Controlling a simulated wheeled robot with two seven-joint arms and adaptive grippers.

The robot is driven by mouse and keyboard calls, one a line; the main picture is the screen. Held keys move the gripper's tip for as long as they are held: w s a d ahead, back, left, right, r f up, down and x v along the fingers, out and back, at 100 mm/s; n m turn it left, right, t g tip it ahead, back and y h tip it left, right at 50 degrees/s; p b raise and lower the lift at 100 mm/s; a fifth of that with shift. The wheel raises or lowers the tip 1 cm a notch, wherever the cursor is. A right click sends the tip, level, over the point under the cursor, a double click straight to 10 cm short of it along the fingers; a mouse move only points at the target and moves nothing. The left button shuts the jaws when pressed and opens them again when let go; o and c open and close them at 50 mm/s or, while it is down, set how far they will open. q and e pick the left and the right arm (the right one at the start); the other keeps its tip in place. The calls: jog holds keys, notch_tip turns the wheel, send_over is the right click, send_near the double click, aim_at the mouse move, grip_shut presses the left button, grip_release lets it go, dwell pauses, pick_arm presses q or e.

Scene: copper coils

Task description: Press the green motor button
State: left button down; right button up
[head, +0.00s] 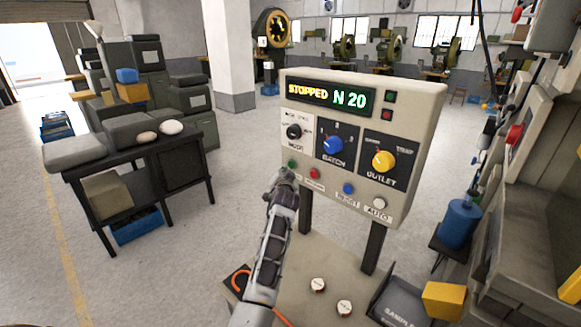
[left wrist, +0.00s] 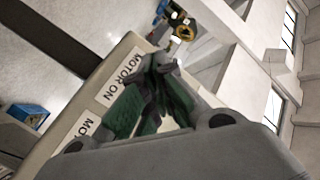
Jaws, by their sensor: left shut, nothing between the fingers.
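The grey control panel (head: 405,205) stands upright on two dark posts. Its green button (head: 291,163) is at the left end of the lower button row, with a red button (head: 314,173) just right of it. My left gripper (head: 283,175) is shut and empty, its tip just below the green button in the head view; whether it touches the panel I cannot tell. In the left wrist view, the fingers (left wrist: 160,64) lie beside the MOTOR ON label (left wrist: 123,74); the green button cannot be made out there. My right gripper is not in view.
The panel also has a blue button (head: 348,188), a white button (head: 379,203), three knobs including a yellow one (head: 383,161), and a display (head: 330,96) reading STOPPED N 20. A table (head: 307,258) is below. A dark bench (head: 130,160) stands left across open floor.

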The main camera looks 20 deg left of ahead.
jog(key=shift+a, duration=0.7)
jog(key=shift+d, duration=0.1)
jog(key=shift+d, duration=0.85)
pick_arm(q)
jog(key=shift+w, duration=0.15)
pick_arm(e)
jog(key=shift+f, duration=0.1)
pick_arm(q)
jog(key=shift+w+d, duration=0.15)
jog(key=shift+w, duration=0.1)
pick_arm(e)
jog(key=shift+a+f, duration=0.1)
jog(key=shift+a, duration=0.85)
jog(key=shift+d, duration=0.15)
